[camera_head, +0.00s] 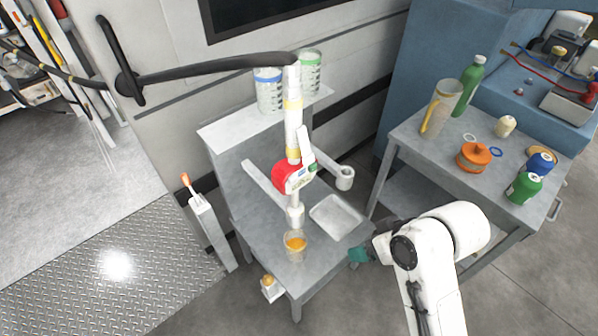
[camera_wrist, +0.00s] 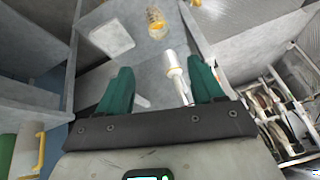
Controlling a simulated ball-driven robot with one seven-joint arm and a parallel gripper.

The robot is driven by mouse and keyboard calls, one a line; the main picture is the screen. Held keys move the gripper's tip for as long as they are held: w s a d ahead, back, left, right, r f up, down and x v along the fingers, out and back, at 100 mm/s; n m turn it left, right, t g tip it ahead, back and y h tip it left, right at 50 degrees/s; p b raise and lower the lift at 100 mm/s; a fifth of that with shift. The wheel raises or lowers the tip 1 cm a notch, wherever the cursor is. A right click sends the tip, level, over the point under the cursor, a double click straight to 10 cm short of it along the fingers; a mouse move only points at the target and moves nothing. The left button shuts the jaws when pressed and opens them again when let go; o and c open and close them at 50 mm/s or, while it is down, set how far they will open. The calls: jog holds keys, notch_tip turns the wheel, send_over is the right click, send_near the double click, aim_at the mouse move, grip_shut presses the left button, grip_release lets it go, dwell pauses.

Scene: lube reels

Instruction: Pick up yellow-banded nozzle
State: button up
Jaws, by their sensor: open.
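The yellow-banded nozzle (camera_head: 293,178) stands upright over the grey bench in the head view. It has a red body, a white pipe with yellow bands above it and a pale tip below. A black hose meets its top. The tip is just above a clear cup of amber liquid (camera_head: 295,246); I cannot tell whether they touch. My gripper (camera_head: 360,255) is right of the bench, apart from the nozzle. Its teal fingers are open and empty in the wrist view (camera_wrist: 162,88). A white, rod-like thing (camera_wrist: 175,72) shows between them; I cannot tell what it is.
An empty grey tray (camera_head: 340,216) lies on the bench, with a grey cup-shaped holder (camera_head: 345,178) behind it. Graduated jugs (camera_head: 268,92) stand on the back shelf. A right-hand table (camera_head: 500,190) holds bottles and a pitcher (camera_head: 440,110). A narrow post (camera_head: 210,230) stands left.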

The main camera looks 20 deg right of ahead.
jog(key=w+r+n+t+y+b, duration=0.1)
jog(key=w+r+n+t+y, duration=0.15)
jog(key=w+r, duration=0.8)
jog(key=n+t+y+b, duration=0.1)
jog(key=n+t+y, duration=0.2)
jog(key=t, duration=0.1)
send_near(301, 106)
jog(key=x, duration=0.4)
jog(key=shift+a+r, duration=0.3)
jog(key=shift+d+f+p+x, duration=0.15)
jog(key=shift+p+x, duration=0.25)
jog(key=shift+x, duration=1.25)
jog(key=shift+d+f+p+x, duration=0.15)
jog(key=shift+p+x, duration=0.25)
jog(key=shift+x, duration=1.25)
jog(key=shift+c, duration=0.3)
grip_shut()
